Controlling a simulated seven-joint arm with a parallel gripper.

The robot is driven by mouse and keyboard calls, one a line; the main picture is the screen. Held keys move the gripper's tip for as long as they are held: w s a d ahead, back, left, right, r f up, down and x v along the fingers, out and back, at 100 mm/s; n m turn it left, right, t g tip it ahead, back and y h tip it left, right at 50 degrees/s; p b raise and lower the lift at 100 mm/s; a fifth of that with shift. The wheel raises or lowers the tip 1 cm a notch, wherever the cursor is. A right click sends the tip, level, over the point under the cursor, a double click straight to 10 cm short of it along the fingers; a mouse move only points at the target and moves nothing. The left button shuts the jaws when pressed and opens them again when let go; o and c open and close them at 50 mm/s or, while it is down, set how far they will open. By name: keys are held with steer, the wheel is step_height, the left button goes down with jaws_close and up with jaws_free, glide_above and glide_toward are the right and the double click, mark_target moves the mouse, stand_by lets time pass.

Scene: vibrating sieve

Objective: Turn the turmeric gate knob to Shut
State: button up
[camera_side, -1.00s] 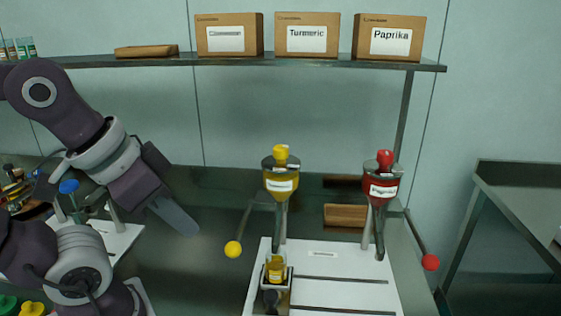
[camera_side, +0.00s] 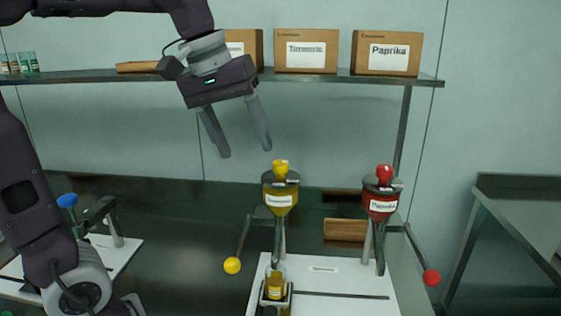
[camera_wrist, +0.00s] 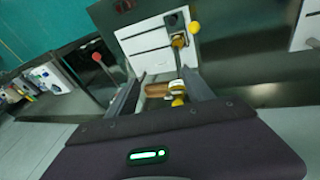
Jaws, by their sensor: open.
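The turmeric hopper (camera_side: 281,195) is a dark-rimmed yellow funnel on a stand, with a yellow knob (camera_side: 280,168) on top. A lever with a yellow ball end (camera_side: 232,265) hangs at its lower left. The small markings by the knob are too small to read, so I cannot tell its setting. My gripper (camera_side: 245,152) is open and empty, pointing down, above and to the left of the knob and apart from it. In the wrist view, yellow parts of the turmeric station (camera_wrist: 178,101) show between the fingers.
The paprika hopper (camera_side: 381,203) with a red knob and red-ball lever (camera_side: 432,277) stands to the right. A yellow jar (camera_side: 274,287) sits below the turmeric outlet. A shelf (camera_side: 330,76) with labelled boxes runs behind my gripper.

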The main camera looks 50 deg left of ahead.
steer(key=w+a+n+g, duration=0.2)
steer(key=w+a+n, duration=0.45)
steer(key=w, duration=0.45)
steer(key=n+g, duration=0.2)
steer(key=n, duration=0.2)
glide_above(281, 162)
steer(key=shift+m+y, duration=0.25)
steer(key=shift+y, duration=0.15)
step_height(281, 162, down, 6)
steer(key=shift+a+f, duration=0.1)
steer(key=shift+a, duration=0.05)
step_height(281, 162, down, 7)
steer(key=shift+f, duration=0.1)
jaws_close()
